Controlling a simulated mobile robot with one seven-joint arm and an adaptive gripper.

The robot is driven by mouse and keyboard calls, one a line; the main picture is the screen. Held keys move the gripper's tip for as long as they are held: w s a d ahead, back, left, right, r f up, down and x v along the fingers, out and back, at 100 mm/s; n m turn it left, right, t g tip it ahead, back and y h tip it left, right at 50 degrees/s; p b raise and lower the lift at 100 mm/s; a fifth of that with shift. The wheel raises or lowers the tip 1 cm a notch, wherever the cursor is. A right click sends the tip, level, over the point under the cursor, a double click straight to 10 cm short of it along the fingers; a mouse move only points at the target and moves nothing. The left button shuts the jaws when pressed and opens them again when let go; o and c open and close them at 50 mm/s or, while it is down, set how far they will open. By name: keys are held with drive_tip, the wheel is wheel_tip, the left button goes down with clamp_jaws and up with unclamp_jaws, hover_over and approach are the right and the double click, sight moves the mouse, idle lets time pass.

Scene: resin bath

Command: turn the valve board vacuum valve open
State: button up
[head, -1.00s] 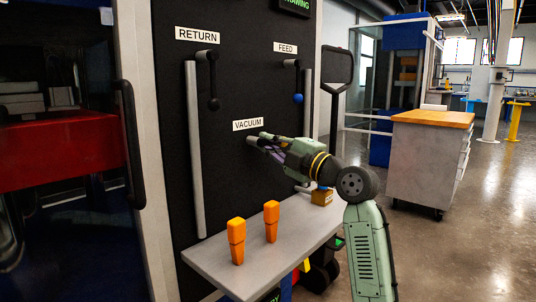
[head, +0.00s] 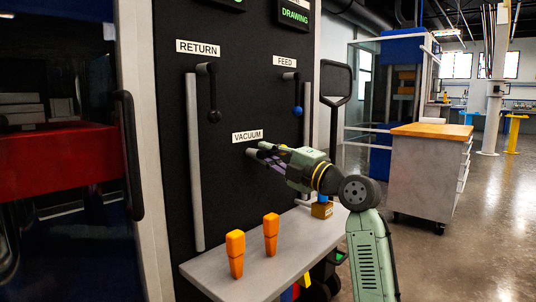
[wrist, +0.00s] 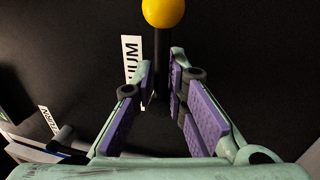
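The vacuum valve lever (wrist: 163,50) is a black rod with a yellow ball (wrist: 163,12) at its end, in the wrist view. The black valve board (head: 228,190) carries a VACUUM label (head: 247,136), which also shows on its side in the wrist view (wrist: 132,60). A narrow gap shows beside the rod; contact is not clear.
RETURN (head: 212,115) and FEED (head: 298,111) levers hang above, beside vertical grey pipes. A grey shelf (head: 205,268) below holds two orange plugs (head: 236,254) and a small brown block (head: 322,210).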

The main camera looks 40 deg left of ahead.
drive_tip(key=o, duration=0.3)
drive_tip(key=v, duration=1.2)
idle(0.3)
